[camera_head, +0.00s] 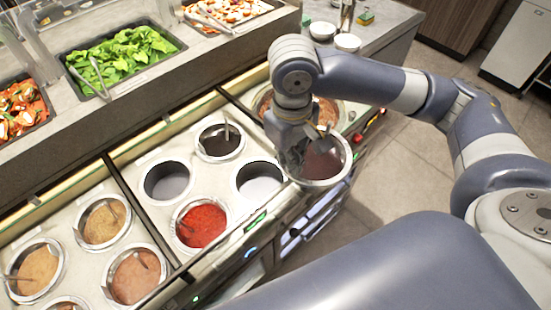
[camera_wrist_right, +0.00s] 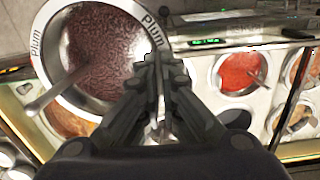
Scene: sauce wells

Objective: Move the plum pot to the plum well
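The plum pot (camera_head: 324,164) is a round metal pot of dark purple-brown sauce, held up at the counter's front right edge. In the right wrist view the pot (camera_wrist_right: 105,50) has "Plum" printed on its rim, and a spoon handle leans out of it. My right gripper (camera_head: 298,152) is shut on the near-left rim of the pot; its fingers (camera_wrist_right: 158,62) meet at the rim in the wrist view. Two wells look empty: one at the middle left (camera_head: 167,184) and one just left of the pot (camera_head: 259,184). No well label is readable. My left gripper is out of view.
A pot of red sauce (camera_head: 201,226) and a pot of dark sauce (camera_head: 221,140) sit in the same section as the empty wells. Tan and brown sauces fill the left section. A larger orange-brown pot (camera_head: 262,102) is behind my right gripper. A salad tray (camera_head: 122,55) stands behind.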

